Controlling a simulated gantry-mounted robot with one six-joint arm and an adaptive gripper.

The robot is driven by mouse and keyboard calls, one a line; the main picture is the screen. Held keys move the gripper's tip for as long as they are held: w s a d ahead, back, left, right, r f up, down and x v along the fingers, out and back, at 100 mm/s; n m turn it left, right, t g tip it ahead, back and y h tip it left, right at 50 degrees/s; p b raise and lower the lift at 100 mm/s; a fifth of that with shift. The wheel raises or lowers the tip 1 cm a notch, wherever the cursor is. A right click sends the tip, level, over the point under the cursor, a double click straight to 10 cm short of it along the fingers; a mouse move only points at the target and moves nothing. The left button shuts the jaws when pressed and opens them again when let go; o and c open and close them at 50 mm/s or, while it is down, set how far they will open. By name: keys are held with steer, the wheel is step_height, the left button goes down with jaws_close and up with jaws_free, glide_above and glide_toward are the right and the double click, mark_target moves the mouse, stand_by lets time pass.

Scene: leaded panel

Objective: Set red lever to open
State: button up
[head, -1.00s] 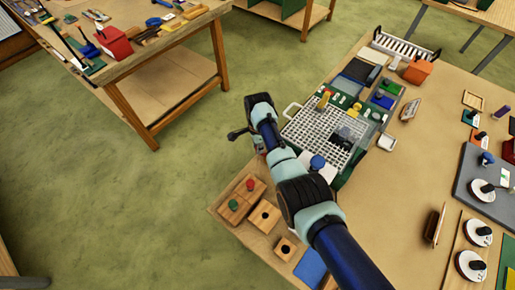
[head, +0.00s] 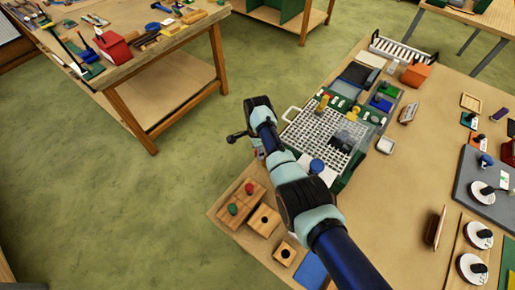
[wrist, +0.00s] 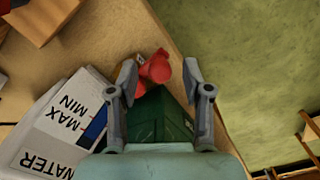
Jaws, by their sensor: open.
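The red lever (wrist: 156,68) shows in the wrist view as a rounded red handle beside a dark green body (wrist: 160,120). My gripper (wrist: 160,72) is open, with one finger on each side of the red lever. I see gaps between the fingers and the red part, and nothing is held. I cannot tell the lever's setting from this angle. In the head view my arm hides most of the lever and the gripper, near the table's left edge.
A white panel marked WATER, MAX and MIN (wrist: 65,125) lies close beside the left finger. The table edge and green floor (wrist: 250,60) are to the right. In the head view a white grid tray (head: 305,128) and wooden blocks (head: 264,220) are near my arm.

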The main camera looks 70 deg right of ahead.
step_height(320, 180, up, 12)
stand_by(0.4)
stand_by(0.4)
